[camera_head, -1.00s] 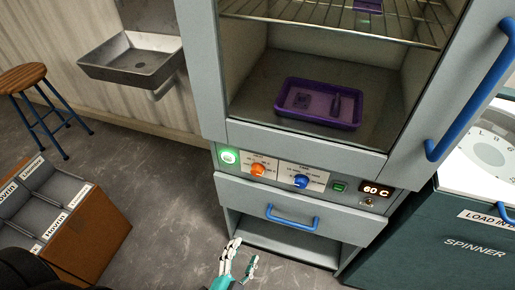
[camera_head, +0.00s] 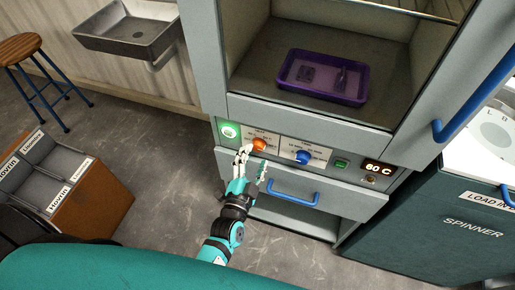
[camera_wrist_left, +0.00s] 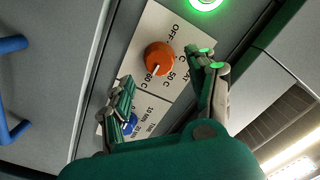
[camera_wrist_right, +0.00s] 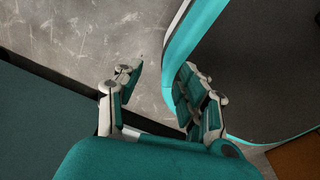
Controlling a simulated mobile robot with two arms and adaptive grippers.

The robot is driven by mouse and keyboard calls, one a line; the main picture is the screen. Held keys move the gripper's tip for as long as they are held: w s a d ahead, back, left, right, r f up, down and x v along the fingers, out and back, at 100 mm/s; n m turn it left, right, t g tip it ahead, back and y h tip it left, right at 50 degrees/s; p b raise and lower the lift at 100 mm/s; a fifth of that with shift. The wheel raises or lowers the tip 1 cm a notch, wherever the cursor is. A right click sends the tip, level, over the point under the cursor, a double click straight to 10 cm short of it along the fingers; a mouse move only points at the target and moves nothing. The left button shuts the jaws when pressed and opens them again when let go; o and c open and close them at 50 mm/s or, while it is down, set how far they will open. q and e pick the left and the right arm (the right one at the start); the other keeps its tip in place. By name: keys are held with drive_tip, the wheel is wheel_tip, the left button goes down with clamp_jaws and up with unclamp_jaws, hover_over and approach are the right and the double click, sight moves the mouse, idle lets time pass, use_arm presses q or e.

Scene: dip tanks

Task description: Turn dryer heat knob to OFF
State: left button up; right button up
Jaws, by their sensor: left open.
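The orange heat knob (camera_head: 259,144) sits on the dryer's control panel. In the left wrist view the knob (camera_wrist_left: 159,58) has labels OFF, 50 C and 60 C beside it, and its white mark points toward 60 C. The dryer display (camera_head: 378,168) reads 60 C. My left gripper (camera_head: 254,162) is open just below and in front of the knob. In the left wrist view its fingers (camera_wrist_left: 170,80) are apart, on either side below the knob, with nothing between them. My right gripper (camera_wrist_right: 158,80) is open and empty above the floor, seen only in its wrist view.
A blue timer knob (camera_head: 303,157) sits right of the orange one, and a lit green light (camera_head: 229,131) is left. A drawer with a blue handle (camera_head: 293,192) lies below. A purple tray (camera_head: 323,78) is inside the dryer. The spinner (camera_head: 470,225) stands right.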

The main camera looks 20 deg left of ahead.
sight(258, 149)
use_arm(q)
drive_tip(key=w, duration=0.2)
drive_tip(key=shift+w, duration=0.85)
drive_tip(key=c, duration=1.1)
drive_tip(key=shift+c, duration=0.2)
use_arm(e)
drive_tip(key=shift+s, duration=0.55)
